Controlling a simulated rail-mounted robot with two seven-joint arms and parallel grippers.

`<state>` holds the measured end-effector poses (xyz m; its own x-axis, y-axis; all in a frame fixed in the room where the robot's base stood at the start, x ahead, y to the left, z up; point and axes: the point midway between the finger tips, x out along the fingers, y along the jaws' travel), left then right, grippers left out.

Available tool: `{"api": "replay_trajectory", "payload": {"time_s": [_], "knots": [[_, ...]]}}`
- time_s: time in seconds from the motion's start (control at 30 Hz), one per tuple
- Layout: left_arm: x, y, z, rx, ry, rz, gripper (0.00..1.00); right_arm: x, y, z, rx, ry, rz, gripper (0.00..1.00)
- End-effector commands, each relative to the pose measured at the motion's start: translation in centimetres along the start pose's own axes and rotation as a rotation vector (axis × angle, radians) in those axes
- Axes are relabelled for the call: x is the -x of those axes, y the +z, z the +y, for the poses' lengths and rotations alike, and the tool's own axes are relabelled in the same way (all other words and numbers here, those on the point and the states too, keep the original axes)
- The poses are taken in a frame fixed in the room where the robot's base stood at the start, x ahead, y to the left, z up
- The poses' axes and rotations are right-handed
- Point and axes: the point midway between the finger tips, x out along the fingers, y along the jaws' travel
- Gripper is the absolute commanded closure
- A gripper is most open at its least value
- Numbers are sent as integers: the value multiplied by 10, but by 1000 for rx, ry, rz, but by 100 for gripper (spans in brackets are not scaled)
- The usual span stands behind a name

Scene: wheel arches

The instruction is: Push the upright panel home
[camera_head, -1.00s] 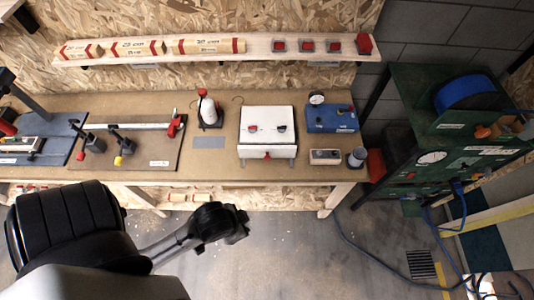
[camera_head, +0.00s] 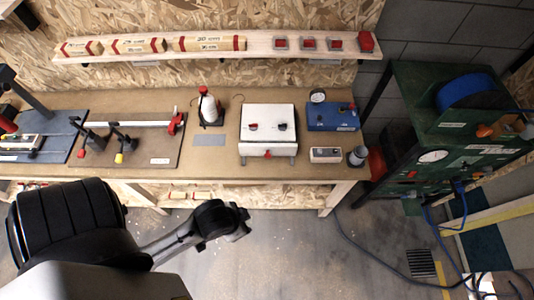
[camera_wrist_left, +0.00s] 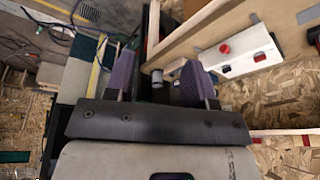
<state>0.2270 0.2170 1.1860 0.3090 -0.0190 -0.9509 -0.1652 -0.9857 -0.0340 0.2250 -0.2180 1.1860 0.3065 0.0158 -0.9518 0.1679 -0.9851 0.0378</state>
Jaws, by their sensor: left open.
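A white box (camera_head: 268,118) with a red knob, a dark knob and a red catch at its front edge stands on the bench. Its knobbed white face also shows in the left wrist view (camera_wrist_left: 238,52). I cannot tell which part is the upright panel. My left gripper (camera_head: 238,222) is in front of the bench, lower than the box in the head view and apart from it. Its two purplish fingers stand wide apart with nothing held between them in the left wrist view (camera_wrist_left: 161,86). My right gripper is not in view.
The bench (camera_head: 215,165) also carries a red-topped bottle (camera_head: 209,108), a blue box (camera_head: 333,117), a small grey box (camera_head: 325,155) and a clamp board (camera_head: 150,150). A green cabinet (camera_head: 440,110) stands at the right. The floor (camera_head: 290,250) before the bench is mostly clear.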

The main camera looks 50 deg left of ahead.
Motion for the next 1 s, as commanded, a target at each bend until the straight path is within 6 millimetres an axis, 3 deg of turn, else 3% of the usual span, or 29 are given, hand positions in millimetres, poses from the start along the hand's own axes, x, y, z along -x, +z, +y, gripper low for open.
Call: {"api": "replay_trajectory", "payload": {"time_s": [0.17, 0.37, 0.57, 0.67, 0.73, 0.8, 0.9, 1.0], "knots": [[-38, -7, -1, 2, -5, 46, 42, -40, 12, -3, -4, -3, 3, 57], [-96, -27, -1, 20, -7, 134, 42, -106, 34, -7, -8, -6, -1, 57], [-179, -38, -11, 51, -69, 133, 42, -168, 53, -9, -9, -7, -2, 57], [-228, -40, -30, 71, -190, 112, 42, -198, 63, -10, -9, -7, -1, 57], [-264, -41, -51, 63, -326, 93, 42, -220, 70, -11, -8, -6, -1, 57], [-288, -42, -73, -11, -482, 62, 42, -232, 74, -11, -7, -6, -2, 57], [-304, -42, -100, -199, -699, -17, 42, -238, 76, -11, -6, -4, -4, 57], [-306, -41, -121, -459, -900, -145, 42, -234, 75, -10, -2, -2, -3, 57]]}}
